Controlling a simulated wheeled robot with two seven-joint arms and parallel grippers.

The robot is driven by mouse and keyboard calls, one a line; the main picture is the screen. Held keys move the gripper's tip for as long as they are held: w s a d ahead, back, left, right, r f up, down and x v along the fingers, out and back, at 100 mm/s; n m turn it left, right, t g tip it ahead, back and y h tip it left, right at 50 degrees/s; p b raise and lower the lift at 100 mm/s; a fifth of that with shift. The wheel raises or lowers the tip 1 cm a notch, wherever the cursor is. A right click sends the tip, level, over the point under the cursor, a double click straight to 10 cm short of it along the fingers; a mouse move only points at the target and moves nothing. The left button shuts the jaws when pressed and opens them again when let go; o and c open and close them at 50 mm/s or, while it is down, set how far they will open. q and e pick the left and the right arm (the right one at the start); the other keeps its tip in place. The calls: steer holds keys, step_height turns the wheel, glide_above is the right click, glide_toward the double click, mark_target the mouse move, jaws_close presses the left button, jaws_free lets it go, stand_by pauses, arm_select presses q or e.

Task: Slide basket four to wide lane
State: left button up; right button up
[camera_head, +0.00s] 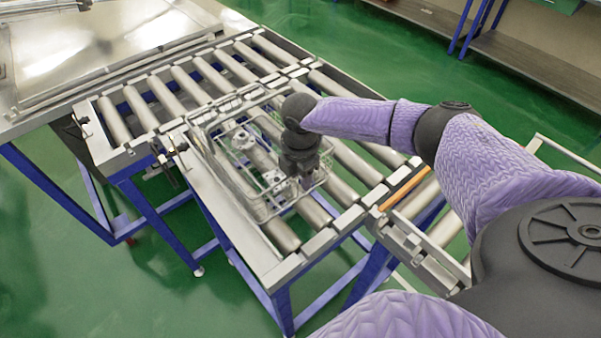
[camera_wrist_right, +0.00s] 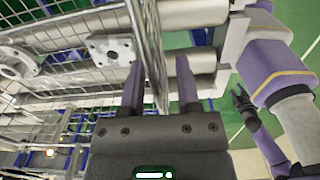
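The wire basket (camera_head: 262,212) sits on the roller conveyor and holds metal flanged parts (camera_head: 243,140). Its number cannot be read. My right gripper (camera_head: 300,182) points down at the basket's right side. In the right wrist view, the fingers of my right gripper (camera_wrist_right: 161,80) stand apart on either side of the basket's rim bar (camera_wrist_right: 151,45), with a gap on the right side. A flanged part (camera_wrist_right: 112,50) lies inside the basket, left of the fingers. My left gripper (camera_wrist_right: 241,100) shows small in the right wrist view, fingers seemingly apart, away from the basket. Which lane is the wide one is not marked.
Rollers (camera_head: 172,97) run on beyond the basket towards the back left and are empty. A metal table (camera_head: 100,45) adjoins the far side. An orange-edged conveyor section (camera_head: 405,187) lies right of the basket. A bench (camera_head: 500,50) stands at the back right.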

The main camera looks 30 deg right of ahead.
step_height(320, 180, up, 10)
steer(key=shift+p, duration=0.8)
